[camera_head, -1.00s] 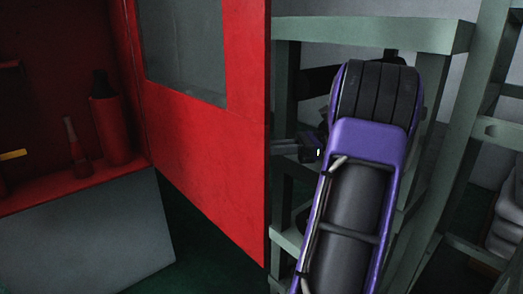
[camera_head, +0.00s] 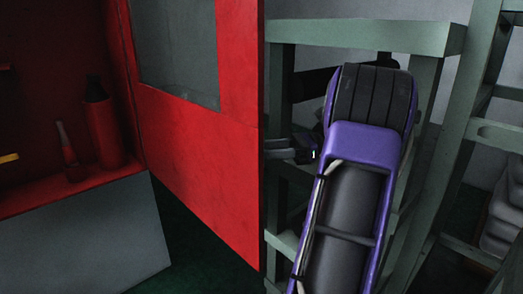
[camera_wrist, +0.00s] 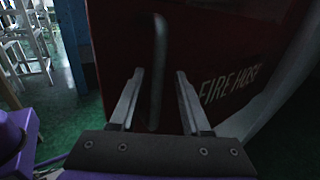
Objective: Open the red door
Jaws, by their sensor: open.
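The red door (camera_head: 190,150) with a grey window stands swung wide open from the red cabinet (camera_head: 75,185) in the head view. My gripper (camera_head: 275,149) is at the door's outer side, near its free edge; the fingertips are partly hidden behind that edge. In the wrist view the door's outer face (camera_wrist: 220,50) carries the words "FIRE HOSE". A grey upright handle (camera_wrist: 158,60) shows between the two fingers of my open gripper (camera_wrist: 159,80). The fingers stand apart on either side of it; I cannot tell whether either touches it.
A grey-green metal rack (camera_head: 370,36) stands close behind my arm on the right. A red extinguisher-like cylinder (camera_head: 102,130) and a small red nozzle-like item (camera_head: 67,148) stand inside the cabinet. Dark green floor (camera_head: 195,245) is clear below the door. White stools (camera_wrist: 25,45) are at upper left in the wrist view.

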